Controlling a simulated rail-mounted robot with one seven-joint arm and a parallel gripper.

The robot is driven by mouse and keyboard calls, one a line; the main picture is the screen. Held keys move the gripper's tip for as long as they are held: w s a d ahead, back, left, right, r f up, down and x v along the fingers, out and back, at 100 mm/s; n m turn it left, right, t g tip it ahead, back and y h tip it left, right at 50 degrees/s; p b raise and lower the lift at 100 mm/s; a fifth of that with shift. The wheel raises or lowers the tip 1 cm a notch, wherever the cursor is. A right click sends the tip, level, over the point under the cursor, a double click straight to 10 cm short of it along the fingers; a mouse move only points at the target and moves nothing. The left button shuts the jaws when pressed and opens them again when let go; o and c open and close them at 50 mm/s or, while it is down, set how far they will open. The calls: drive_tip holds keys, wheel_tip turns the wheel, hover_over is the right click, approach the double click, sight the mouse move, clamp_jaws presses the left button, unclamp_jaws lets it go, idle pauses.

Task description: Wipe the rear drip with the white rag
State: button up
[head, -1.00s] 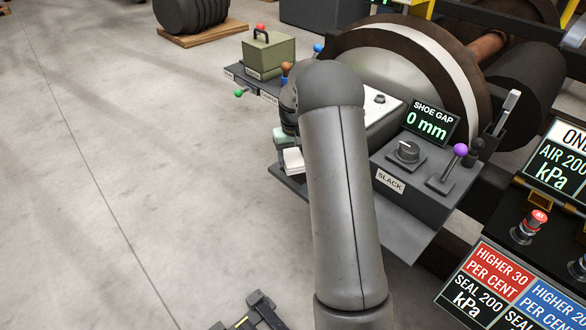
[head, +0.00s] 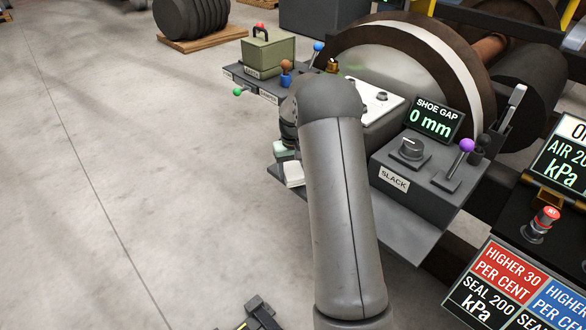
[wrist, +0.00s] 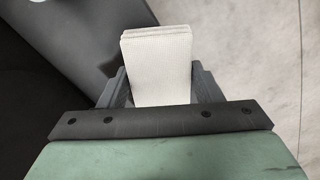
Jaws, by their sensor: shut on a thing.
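My gripper (wrist: 160,90) is shut on the white rag (wrist: 158,55), a folded pale cloth standing between the two dark fingers in the wrist view. In the head view the white rag (head: 293,173) shows as a small pale patch left of my arm, by the left edge of the grey bench. My arm hides most of the gripper there. A faint green patch (head: 355,68) shows on the wheel face just behind my arm. I cannot tell whether it is the rear drip.
The slack box (head: 395,185) with a dial, a purple-knobbed lever and a shoe gap display (head: 436,118) stands right of my arm. A green box (head: 268,55) and several coloured levers stand behind. The large wheel (head: 400,60) is at the back. Open concrete floor lies left.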

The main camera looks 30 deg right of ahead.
drive_tip(key=shift+f+b, duration=0.4)
drive_tip(key=shift+f, duration=0.55)
idle(0.5)
drive_tip(key=shift+w+d+r+p, duration=0.15)
drive_tip(key=shift+d+p, duration=0.1)
drive_tip(key=shift+d, duration=0.25)
drive_tip(key=shift+w+d+f+p, duration=0.1)
drive_tip(key=shift+w+d+p, duration=0.1)
drive_tip(key=shift+d, duration=0.3)
drive_tip(key=shift+w+d+r+p, duration=0.1)
drive_tip(key=shift+d+p, duration=0.15)
drive_tip(key=shift+d, duration=0.25)
drive_tip(key=shift+w+d+p, duration=0.2)
drive_tip(key=shift+d, duration=0.5)
drive_tip(key=shift+w+d+p, duration=0.2)
drive_tip(key=shift+w+d, duration=0.05)
drive_tip(key=shift+d, duration=0.4)
drive_tip(key=shift+w+d+p, duration=0.2)
drive_tip(key=shift+d, duration=0.5)
